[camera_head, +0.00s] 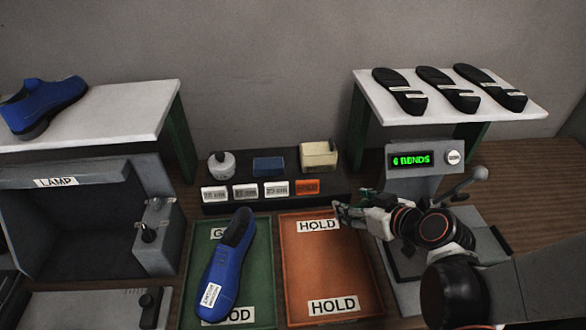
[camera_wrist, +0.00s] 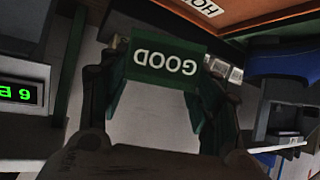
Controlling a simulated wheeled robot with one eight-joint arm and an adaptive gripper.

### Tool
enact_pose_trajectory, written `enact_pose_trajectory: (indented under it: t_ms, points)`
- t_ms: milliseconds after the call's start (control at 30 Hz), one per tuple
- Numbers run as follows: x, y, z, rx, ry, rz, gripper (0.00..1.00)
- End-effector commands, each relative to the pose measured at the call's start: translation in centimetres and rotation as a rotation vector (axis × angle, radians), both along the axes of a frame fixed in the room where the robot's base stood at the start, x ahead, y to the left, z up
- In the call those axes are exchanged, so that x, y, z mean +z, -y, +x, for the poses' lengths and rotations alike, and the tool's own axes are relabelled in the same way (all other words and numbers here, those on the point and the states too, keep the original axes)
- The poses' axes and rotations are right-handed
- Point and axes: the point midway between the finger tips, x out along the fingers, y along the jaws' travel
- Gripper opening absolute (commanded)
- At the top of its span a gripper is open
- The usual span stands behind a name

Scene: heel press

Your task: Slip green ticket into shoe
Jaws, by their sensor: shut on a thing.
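The green ticket (camera_wrist: 166,80), lettered GOOD, is held between the fingers of my gripper (camera_wrist: 163,62), which is shut on it. In the head view my gripper (camera_head: 349,214) is above the back right corner of the orange HOLD tray, and the ticket there is too small and dark to make out well. A blue shoe (camera_head: 224,270) with a white label lies on the green GOOD tray (camera_head: 262,262), its dark opening toward the back. The shoe is left of my gripper and apart from it. Another blue shoe (camera_head: 42,104) stands on the left shelf.
The orange HOLD tray (camera_head: 318,265) is empty. Behind the trays is a black rack (camera_head: 335,195) with cards, a bottle and small boxes. A grey press (camera_head: 410,165) with a "6 BENDS" display stands right. Black soles (camera_head: 447,90) lie on the right shelf. A grey lamp box (camera_head: 70,215) stands left.

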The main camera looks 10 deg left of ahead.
Motion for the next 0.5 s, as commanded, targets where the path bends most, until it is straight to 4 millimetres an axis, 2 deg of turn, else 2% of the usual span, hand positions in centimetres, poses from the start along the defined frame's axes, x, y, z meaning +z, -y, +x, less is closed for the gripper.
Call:
enact_pose_trajectory:
  t_ms: [500]
  points:
    - [-0.2,-3.4,11.9,0.001,0.001,-0.001,0.46]
